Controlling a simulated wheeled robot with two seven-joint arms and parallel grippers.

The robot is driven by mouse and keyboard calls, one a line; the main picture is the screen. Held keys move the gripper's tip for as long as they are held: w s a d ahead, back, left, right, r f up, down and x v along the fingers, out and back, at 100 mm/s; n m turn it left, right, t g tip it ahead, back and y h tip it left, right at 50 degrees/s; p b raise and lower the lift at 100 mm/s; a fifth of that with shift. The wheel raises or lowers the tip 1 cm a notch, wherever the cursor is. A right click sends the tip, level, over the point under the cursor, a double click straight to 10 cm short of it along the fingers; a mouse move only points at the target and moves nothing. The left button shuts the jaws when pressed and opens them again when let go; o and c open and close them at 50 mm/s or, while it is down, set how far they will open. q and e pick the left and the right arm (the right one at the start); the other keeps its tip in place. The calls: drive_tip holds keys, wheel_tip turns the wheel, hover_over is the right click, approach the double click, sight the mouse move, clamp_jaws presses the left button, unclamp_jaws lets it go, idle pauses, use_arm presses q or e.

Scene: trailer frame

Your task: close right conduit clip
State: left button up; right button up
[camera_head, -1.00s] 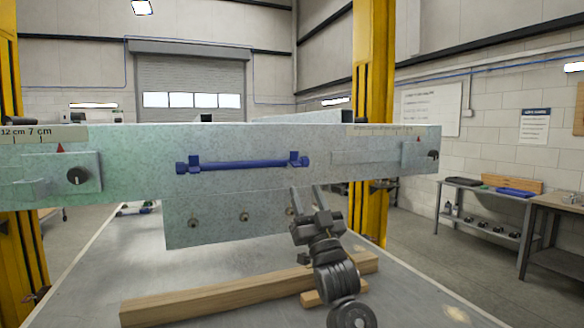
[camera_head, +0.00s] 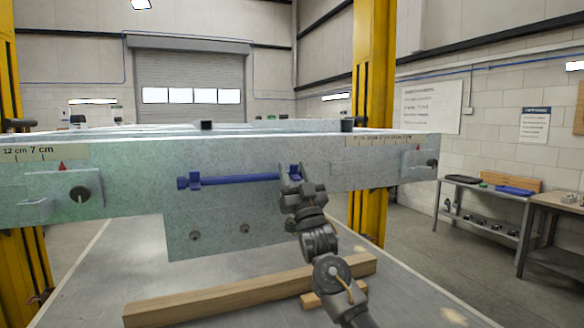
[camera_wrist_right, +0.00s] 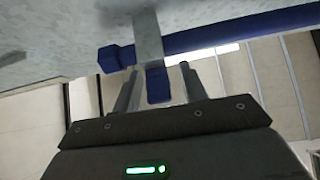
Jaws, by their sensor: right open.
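A blue conduit (camera_head: 240,178) runs level along the front face of the grey metal beam. The left conduit clip (camera_head: 194,181) is blue and sits near the conduit's left end. The right conduit clip (camera_head: 295,172) is at its right end, partly hidden by my right gripper (camera_head: 290,176). In the right wrist view, my open gripper (camera_wrist_right: 159,84) has one finger on each side of a blue clip tab (camera_wrist_right: 157,86). Touch cannot be told. The conduit also shows there (camera_wrist_right: 225,36), with a grey strip across it. My left gripper is out of view.
The grey beam (camera_head: 120,165) spans the view, with a black knob (camera_head: 79,194) at left and another (camera_head: 432,163) at right. A wooden bar (camera_head: 220,293) lies on the table below. A yellow post (camera_head: 373,90) stands behind the beam.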

drive_tip(key=c, duration=0.9)
drive_tip(key=shift+a, duration=0.25)
clamp_jaws()
drive_tip(key=shift+w+d, duration=0.1)
drive_tip(key=shift+d, duration=0.2)
drive_tip(key=shift+a+r+p, duration=0.1)
drive_tip(key=shift+r+p, duration=0.05)
drive_tip(key=shift+p, duration=0.35)
drive_tip(key=g+p, duration=0.2)
drive_tip(key=p, duration=0.1)
drive_tip(key=g+h+p, duration=0.1)
drive_tip(key=g+p, duration=0.1)
drive_tip(key=p, duration=0.2)
drive_tip(key=shift+w+r+g+h, duration=0.2)
drive_tip(key=shift+r+g+h, duration=0.1)
drive_tip(key=shift+r+g, duration=0.1)
drive_tip(key=shift+w+f+g+h+p, duration=0.15)
drive_tip(key=shift+g+h+p, duration=0.15)
drive_tip(key=shift+g+p, duration=0.65)
drive_tip(key=shift+a+f, duration=0.1)
